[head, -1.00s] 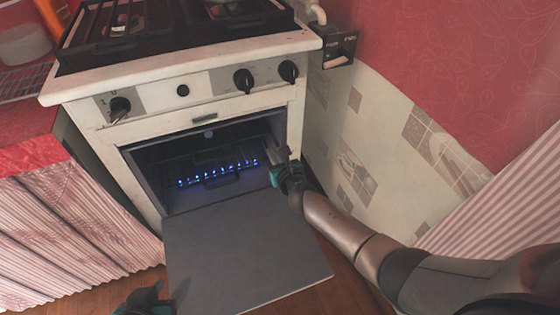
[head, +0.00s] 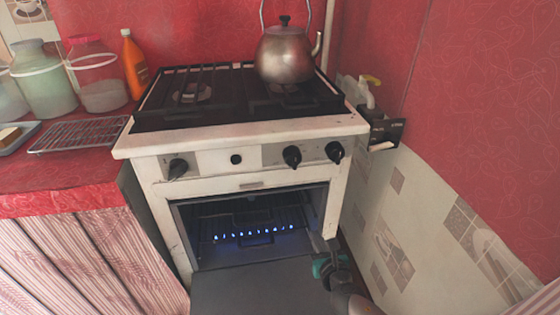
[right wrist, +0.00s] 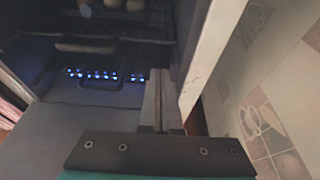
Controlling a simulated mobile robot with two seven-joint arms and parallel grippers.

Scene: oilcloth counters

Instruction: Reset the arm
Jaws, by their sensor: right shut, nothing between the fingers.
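My right gripper (head: 320,240) is at the right side of the open oven (head: 262,190), by the lower right edge of its opening. Its fingers are shut with nothing between them. In the right wrist view the shut fingers (right wrist: 160,82) point at the oven interior, just left of the white front frame (right wrist: 208,50). I cannot tell whether they touch the frame. My left gripper is out of view.
The oven door (head: 250,290) hangs open below the cavity. Blue flames (head: 253,236) burn inside near a rack. A kettle (head: 286,55) stands on the stove top. Jars (head: 45,85), an orange bottle (head: 132,65) and a wire rack (head: 80,135) occupy the left counter. A tiled wall (head: 400,220) is close on the right.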

